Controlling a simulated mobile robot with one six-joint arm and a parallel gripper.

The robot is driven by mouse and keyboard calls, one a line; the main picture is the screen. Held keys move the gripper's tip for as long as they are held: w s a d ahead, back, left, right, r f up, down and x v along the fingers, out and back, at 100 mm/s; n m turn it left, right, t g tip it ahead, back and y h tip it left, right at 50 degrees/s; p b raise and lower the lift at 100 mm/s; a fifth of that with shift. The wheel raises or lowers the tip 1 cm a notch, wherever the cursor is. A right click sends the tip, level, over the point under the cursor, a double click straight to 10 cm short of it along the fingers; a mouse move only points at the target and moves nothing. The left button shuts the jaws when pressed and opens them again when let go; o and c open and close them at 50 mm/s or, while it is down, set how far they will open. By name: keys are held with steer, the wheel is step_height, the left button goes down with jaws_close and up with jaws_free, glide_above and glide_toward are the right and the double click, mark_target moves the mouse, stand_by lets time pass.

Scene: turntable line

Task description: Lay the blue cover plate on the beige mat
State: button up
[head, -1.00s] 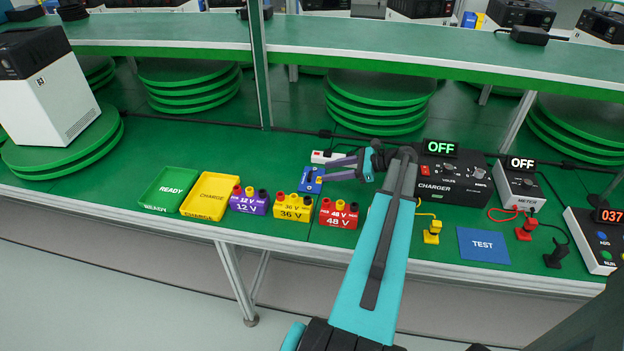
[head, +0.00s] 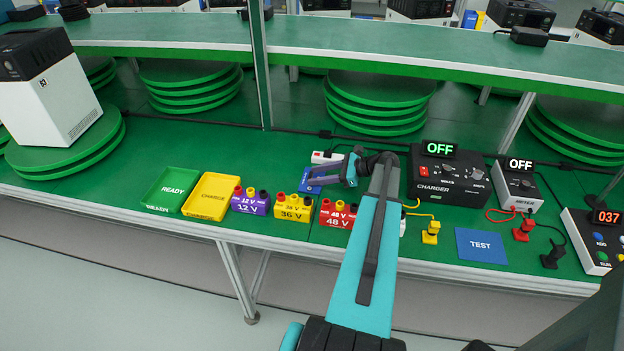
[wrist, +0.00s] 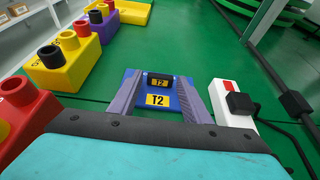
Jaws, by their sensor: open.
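The blue cover plate (head: 306,186) lies on the green bench behind the red 48 V block, partly hidden by my gripper in the head view. In the wrist view the blue plate (wrist: 158,113) has a dark raised grip and yellow T2 labels. My gripper (head: 309,173) is open, its two purple-grey fingers on either side of the plate's raised part. The wrist view shows the gripper (wrist: 160,78) with the fingers apart; I cannot tell whether they touch the plate. I see no beige mat in either view.
The red 48 V block (head: 338,214), yellow 36 V block (head: 293,209) and purple 12 V block (head: 250,203) stand at the front. A white power strip (wrist: 232,108) lies close beside the right finger. The charger (head: 449,180) stands right of my arm. Green bench left of the plate is clear.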

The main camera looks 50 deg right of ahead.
steer(key=shift+w+a+f, duration=0.1)
steer(key=shift+w+a, duration=0.05)
steer(key=shift+w, duration=0.05)
stand_by(0.4)
steer(key=c, duration=0.9)
steer(key=shift+r+b, duration=0.95)
steer(key=shift+r, duration=4.05)
